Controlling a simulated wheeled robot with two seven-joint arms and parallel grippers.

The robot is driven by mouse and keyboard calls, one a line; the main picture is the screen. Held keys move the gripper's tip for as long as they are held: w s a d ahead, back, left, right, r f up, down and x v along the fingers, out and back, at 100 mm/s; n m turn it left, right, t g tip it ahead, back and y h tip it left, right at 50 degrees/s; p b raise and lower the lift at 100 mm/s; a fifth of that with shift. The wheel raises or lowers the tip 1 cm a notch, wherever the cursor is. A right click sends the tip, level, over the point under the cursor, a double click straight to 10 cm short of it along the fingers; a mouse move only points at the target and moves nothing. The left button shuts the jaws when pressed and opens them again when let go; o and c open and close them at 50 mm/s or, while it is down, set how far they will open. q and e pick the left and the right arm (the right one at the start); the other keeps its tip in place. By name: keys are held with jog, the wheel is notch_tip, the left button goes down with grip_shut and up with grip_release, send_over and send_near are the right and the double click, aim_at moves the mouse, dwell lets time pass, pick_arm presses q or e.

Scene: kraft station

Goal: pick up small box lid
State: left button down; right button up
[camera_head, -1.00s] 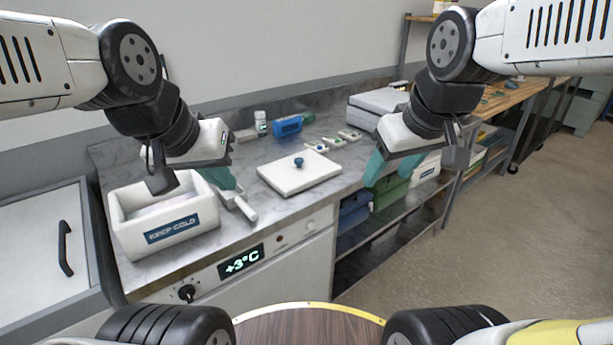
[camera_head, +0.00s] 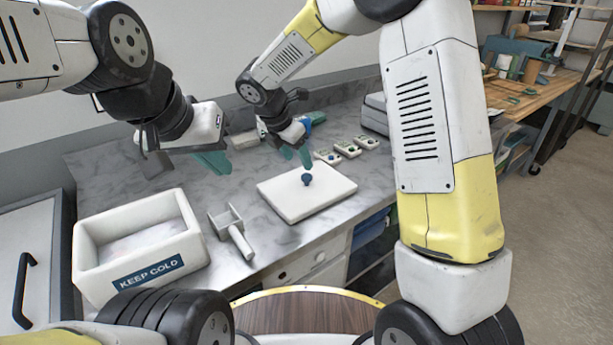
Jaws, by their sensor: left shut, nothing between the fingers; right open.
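The small box lid (camera_head: 285,203) is a flat white slab with a round blue knob (camera_head: 307,179) on top. It lies flat on the marble counter in the middle. My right gripper (camera_head: 296,156), with teal fingers, is open just behind and above the knob, apparently apart from it. My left gripper (camera_head: 213,163) is shut and empty above the counter, to the left of the lid. The open white box marked KEEP COLD (camera_head: 180,262) stands at the front left of the counter.
A grey scoop (camera_head: 233,230) lies between the box and the lid. Several small white trays (camera_head: 347,150) with items lie behind the lid at right. A grey-white case (camera_head: 374,115) stands at the back right. Bare marble counter (camera_head: 130,180) lies behind the box.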

aim_at(306, 176)
jog(key=x, duration=0.4)
jog(key=s+x, duration=0.1)
jog(key=x, duration=0.1)
jog(key=shift+w+d+f, duration=0.15)
jog(key=shift+d+f, duration=0.2)
grip_shut()
